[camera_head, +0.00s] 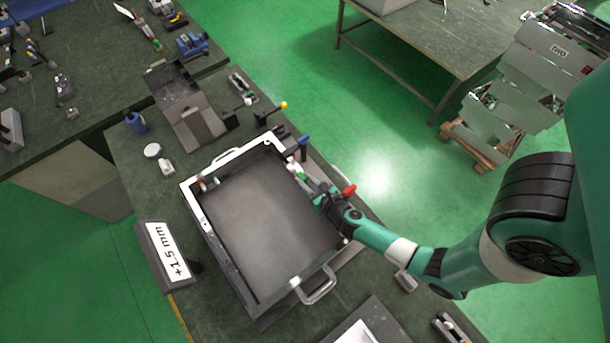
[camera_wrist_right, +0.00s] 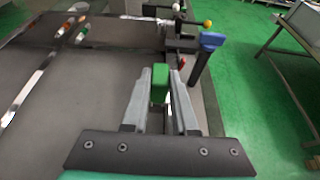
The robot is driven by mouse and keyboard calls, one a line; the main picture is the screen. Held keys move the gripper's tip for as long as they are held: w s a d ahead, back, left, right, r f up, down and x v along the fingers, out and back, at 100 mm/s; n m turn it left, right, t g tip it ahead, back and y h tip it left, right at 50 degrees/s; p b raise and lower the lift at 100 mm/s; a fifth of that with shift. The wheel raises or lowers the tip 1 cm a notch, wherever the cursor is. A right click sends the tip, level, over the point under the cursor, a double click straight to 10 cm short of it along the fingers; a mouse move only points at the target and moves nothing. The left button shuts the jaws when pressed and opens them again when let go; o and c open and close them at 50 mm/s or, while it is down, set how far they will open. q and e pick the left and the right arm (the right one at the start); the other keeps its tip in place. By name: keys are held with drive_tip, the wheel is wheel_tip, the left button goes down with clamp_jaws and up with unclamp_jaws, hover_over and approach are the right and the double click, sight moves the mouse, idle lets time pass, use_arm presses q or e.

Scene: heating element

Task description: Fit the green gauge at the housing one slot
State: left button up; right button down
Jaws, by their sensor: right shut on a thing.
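My right gripper (camera_head: 312,187) is at the right wall of the open metal tray. In the right wrist view, its two fingers (camera_wrist_right: 160,95) are shut on the green gauge (camera_wrist_right: 160,80), a small green block held between the fingertips. In the head view a bit of green shows at the fingertips, partly hidden by the gripper. The tray-like housing (camera_head: 188,193) has a pale rim, a grey floor and metal handles. I cannot tell whether the gauge touches it, and I cannot make out the slot. My left gripper is not in view.
A blue-handled clamp (camera_head: 303,141) and a red knob (camera_head: 349,190) are close to my right gripper. A yellow ball-ended lever (camera_head: 284,105) stands behind. A "+1.5 mm" sign (camera_head: 166,252) is left of the tray. A stack of panels marked "TWO" (camera_head: 558,51) stands far right.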

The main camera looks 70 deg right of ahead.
drive_tip(key=shift+f+b, duration=0.35)
drive_tip(key=shift+f, duration=0.15)
drive_tip(key=c, duration=0.6)
unclamp_jaws()
drive_tip(key=shift+s+a+r, duration=0.1)
drive_tip(key=v, duration=1.1)
drive_tip(key=shift+s+a+b, duration=0.15)
drive_tip(key=shift+b, duration=0.15)
drive_tip(key=shift+r, duration=0.15)
